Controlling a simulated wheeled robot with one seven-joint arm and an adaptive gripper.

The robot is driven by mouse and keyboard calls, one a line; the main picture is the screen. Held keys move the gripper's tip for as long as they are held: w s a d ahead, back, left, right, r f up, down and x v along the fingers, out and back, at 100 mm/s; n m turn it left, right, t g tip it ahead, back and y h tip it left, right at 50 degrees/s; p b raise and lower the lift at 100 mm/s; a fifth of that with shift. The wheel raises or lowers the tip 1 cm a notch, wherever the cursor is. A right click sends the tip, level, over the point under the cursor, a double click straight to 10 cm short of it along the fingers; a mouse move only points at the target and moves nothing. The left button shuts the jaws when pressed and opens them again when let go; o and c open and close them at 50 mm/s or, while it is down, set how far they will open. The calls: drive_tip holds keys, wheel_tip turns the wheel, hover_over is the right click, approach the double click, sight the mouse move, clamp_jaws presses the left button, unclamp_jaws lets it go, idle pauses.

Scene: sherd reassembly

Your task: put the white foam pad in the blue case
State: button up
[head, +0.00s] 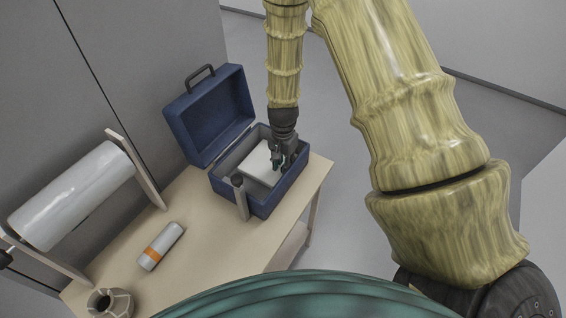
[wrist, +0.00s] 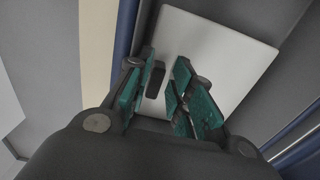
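The blue case (head: 265,207) stands open on the table, its lid (head: 206,118) tilted back. The white foam pad (head: 258,163) is inside the case, within its grey interior. In the wrist view the pad (wrist: 212,45) lies just beyond my fingers, flat face toward the camera, with a small dark block (wrist: 156,80) against it, between the fingers. My gripper (wrist: 167,68) is open, with a gap visible between the block and the right finger. In the head view my gripper (head: 277,160) reaches down into the case, over the pad's right side. The pad's underside is hidden.
A white roll (head: 75,195) hangs on a stand at the table's left. A grey cylinder with an orange band (head: 160,246) lies on the table (head: 215,250). A cracked-looking pot (head: 110,303) stands at the front edge. The table is clear between cylinder and case.

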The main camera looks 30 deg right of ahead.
drive_tip(key=shift+r, duration=0.15)
drive_tip(key=shift+r, duration=0.6)
wheel_tip(320, 180, up, 12)
drive_tip(key=b, duration=0.2)
drive_tip(key=shift+b, duration=0.35)
drive_tip(key=shift+f, duration=0.2)
